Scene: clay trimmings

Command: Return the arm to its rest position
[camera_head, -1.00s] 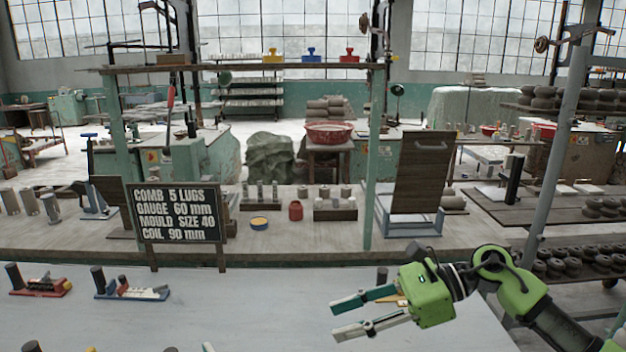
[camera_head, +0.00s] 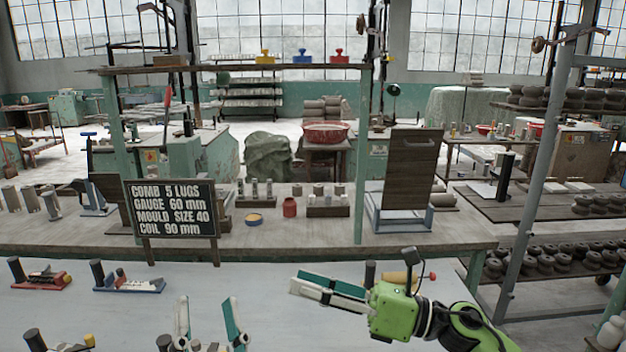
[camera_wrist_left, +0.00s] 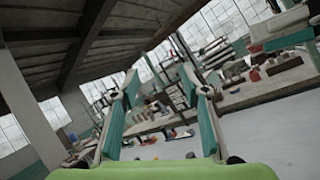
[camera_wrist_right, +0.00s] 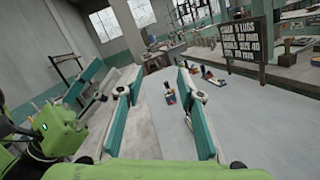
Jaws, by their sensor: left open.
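My left gripper (camera_head: 207,299) rises from the bottom edge of the head view, fingers up and apart over the pale table. Its palm is out of frame there. In the left wrist view its fingers (camera_wrist_left: 160,72) stand apart with nothing between them. My right gripper (camera_head: 296,282) is green with teal-and-white fingers. It lies over the front right of the table, pointing left, its fingers overlapping in the head view. In the right wrist view its fingers (camera_wrist_right: 158,72) are clearly apart and empty. Neither gripper touches an object that I can see.
The pale table (camera_head: 265,275) is mostly clear in the middle. A red-based tool (camera_head: 42,281) and a blue-based tool (camera_head: 130,285) stand at left. A wooden-handled item (camera_head: 398,278) lies behind my right gripper. A black sign (camera_head: 172,208) stands at the table's back edge.

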